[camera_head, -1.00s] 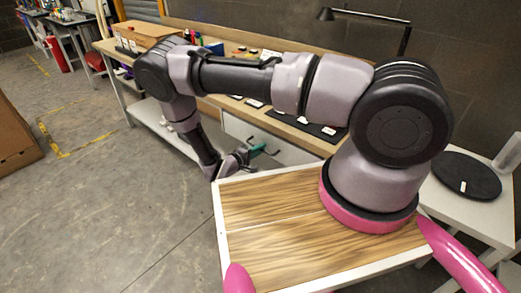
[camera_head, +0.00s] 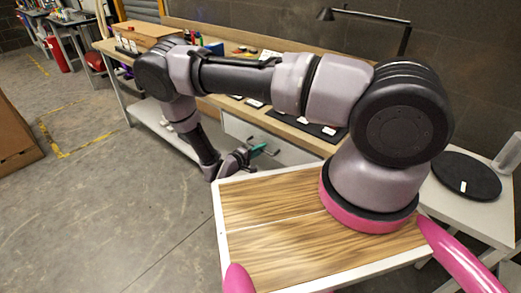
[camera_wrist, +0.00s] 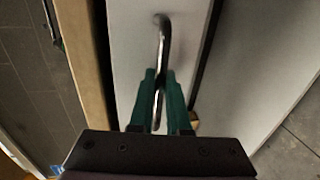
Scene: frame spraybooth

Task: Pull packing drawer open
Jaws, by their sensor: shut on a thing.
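The packing drawer has a pale grey-white front (camera_wrist: 130,40), which fills the middle of the wrist view. A curved metal bar handle (camera_wrist: 163,32) stands out from it. My gripper (camera_wrist: 159,82) has green fingers on either side of the handle and is shut on it. In the head view my gripper (camera_head: 257,149) is low at the front of the workbench, beside the white drawer front (camera_head: 236,127). My arm hides part of the bench and drawer there. A dark gap runs along one side of the front in the wrist view; I cannot tell how far the drawer is out.
The wooden bench top (camera_head: 290,122) runs above the drawer, with dark mats and small items on it. A lower shelf (camera_head: 160,122) is at the left. A black desk lamp (camera_head: 345,14) stands behind. The concrete floor (camera_head: 130,200) in front of the bench is clear.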

